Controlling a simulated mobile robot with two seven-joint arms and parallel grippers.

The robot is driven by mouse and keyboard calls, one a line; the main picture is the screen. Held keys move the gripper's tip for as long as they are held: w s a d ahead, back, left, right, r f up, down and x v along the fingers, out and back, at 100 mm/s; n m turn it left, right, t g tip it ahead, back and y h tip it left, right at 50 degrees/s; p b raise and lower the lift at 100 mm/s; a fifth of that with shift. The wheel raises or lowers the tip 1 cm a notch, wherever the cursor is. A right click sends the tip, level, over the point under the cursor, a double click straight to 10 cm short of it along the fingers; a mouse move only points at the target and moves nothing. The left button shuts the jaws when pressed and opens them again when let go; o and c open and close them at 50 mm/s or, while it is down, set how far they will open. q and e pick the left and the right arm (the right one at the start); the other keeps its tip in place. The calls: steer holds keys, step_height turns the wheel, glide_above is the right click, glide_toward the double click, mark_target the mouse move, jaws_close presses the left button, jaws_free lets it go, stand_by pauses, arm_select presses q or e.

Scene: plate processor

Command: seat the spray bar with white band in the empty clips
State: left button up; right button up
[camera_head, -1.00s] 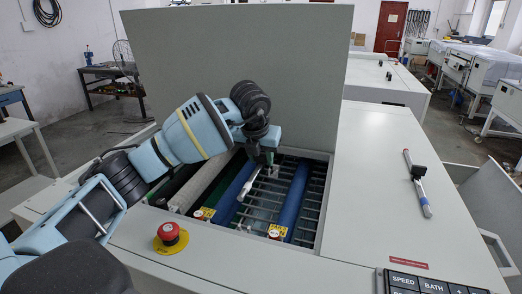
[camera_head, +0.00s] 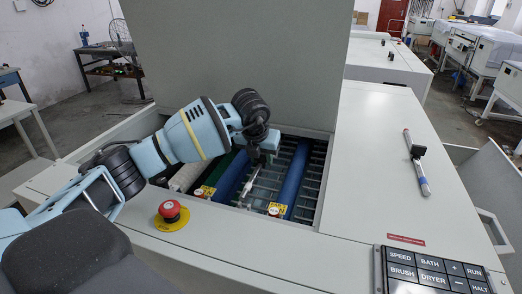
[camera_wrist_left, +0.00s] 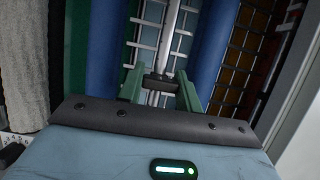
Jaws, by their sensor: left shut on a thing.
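My left gripper (camera_head: 262,158) reaches down into the open bay of the machine. In the left wrist view its green fingers (camera_wrist_left: 160,88) are shut on the dark grip block of a spray bar (camera_wrist_left: 172,45). The pale metal bar extends away from the fingers, over a wire grid and between blue rollers. A white band on it cannot be made out. The clips are too small or hidden to tell, so I cannot tell whether the bar touches them. My right gripper is not in view.
Another bar (camera_head: 417,162) with a black grip lies on the flat right top. Blue rollers (camera_head: 295,178) flank the grid. A red stop button (camera_head: 170,210) and a key panel (camera_head: 432,272) are at the front. A tall grey lid (camera_head: 235,60) stands behind the bay.

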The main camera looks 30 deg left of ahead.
arm_select(q)
steer(key=shift+f, duration=2.1)
steer(key=o, duration=1.1)
steer(key=shift+o, duration=0.2)
steer(key=v, duration=0.7)
steer(key=shift+s+r, duration=0.2)
steer(key=shift+r, duration=0.15)
